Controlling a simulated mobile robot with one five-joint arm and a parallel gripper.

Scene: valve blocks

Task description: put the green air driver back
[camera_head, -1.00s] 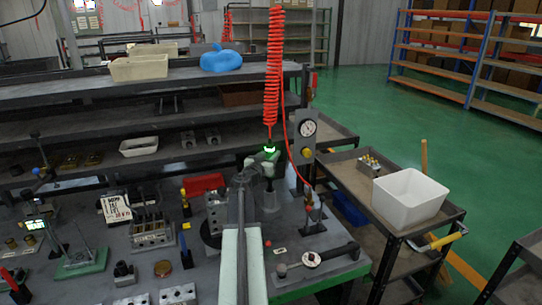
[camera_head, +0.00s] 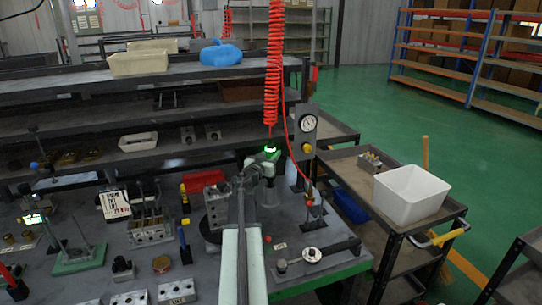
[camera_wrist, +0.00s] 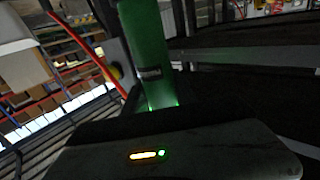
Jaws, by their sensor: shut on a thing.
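The green air driver (camera_wrist: 145,50) stands upright in the wrist view as a green cylinder with a dark band. In the head view, its bright green top (camera_head: 269,150) shows under the red coiled hose (camera_head: 273,75). My gripper (camera_head: 262,162) is shut on the driver and holds it above the right part of the bench. A pale, clear-looking cylinder (camera_head: 268,192) shows just below the gripper; whether the driver touches it cannot be told. My gripper and arm hide much of the driver in the head view.
A post with a pressure gauge (camera_head: 307,123) stands just right of the gripper. A black-handled tool (camera_head: 330,250) lies on the bench's right front. A white bin (camera_head: 410,195) sits on the cart at right. Valve blocks (camera_head: 152,232) and fixtures fill the bench at left.

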